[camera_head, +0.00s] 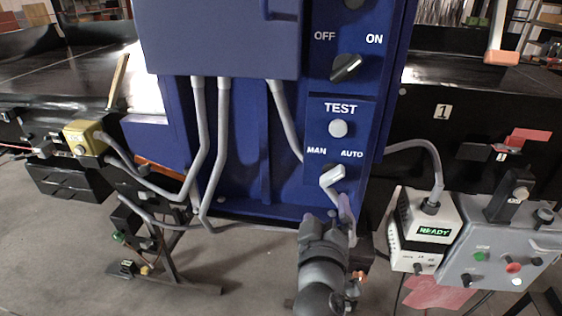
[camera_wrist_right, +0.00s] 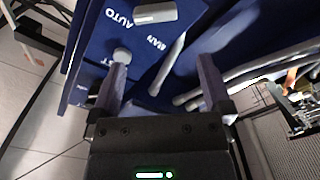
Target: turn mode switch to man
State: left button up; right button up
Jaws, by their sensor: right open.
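The mode switch (camera_head: 332,174) is a light grey knob low on the blue panel, between the MAN label on its left and the AUTO label on its right. Its handle appears slanted up to the right, toward AUTO. In the right wrist view, the knob (camera_wrist_right: 155,13) shows at the top edge, beyond the fingertips. My right gripper (camera_head: 341,208) is just below the switch in the head view, apart from it. In the right wrist view, its two fingers (camera_wrist_right: 163,68) are spread with nothing held between them. My left gripper is not in view.
The round TEST button (camera_head: 338,128) sits above the switch, and a black ON/OFF knob (camera_head: 346,67) above that. Grey conduits (camera_head: 286,120) run down left of the switch. A white READY box (camera_head: 430,228) and a grey control box (camera_head: 500,250) stand to the right.

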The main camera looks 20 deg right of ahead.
aim_at(330, 179)
jog(key=x, duration=0.8)
jog(key=shift+s+d+p, duration=0.2)
jog(key=shift+d+p, duration=0.1)
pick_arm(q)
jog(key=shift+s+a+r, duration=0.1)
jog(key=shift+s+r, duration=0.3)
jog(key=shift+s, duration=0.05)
pick_arm(e)
jog(key=shift+w+d, duration=0.35)
jog(key=shift+w, duration=0.2)
